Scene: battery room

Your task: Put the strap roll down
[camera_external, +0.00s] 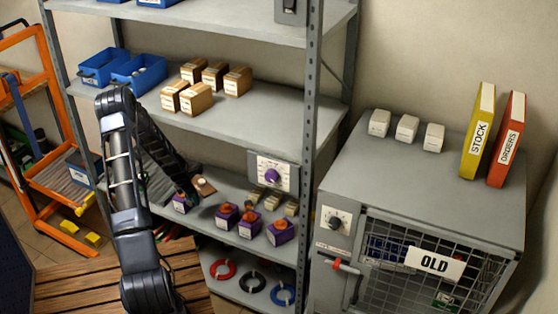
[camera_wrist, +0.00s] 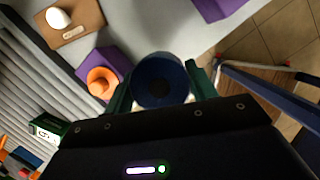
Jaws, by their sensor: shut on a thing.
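The strap roll (camera_wrist: 160,80) is dark blue and round, seen end-on in the wrist view. My gripper (camera_wrist: 160,88) is shut on it, with a dark green finger at each side. Behind the roll is a pale grey shelf surface (camera_wrist: 165,30); I cannot tell whether the roll touches it. In the external view my arm reaches down toward the middle-lower shelf (camera_external: 213,215), at its left end. My fingers and the roll cannot be made out there.
A purple block with an orange knob (camera_wrist: 103,82) is close left of the roll, with a brown board (camera_wrist: 75,28) beyond. Several purple blocks (camera_external: 250,223) stand along that shelf. Coloured rings (camera_external: 252,281) lie below. A grey post (camera_external: 309,130) and caged cabinet (camera_external: 430,190) stand right.

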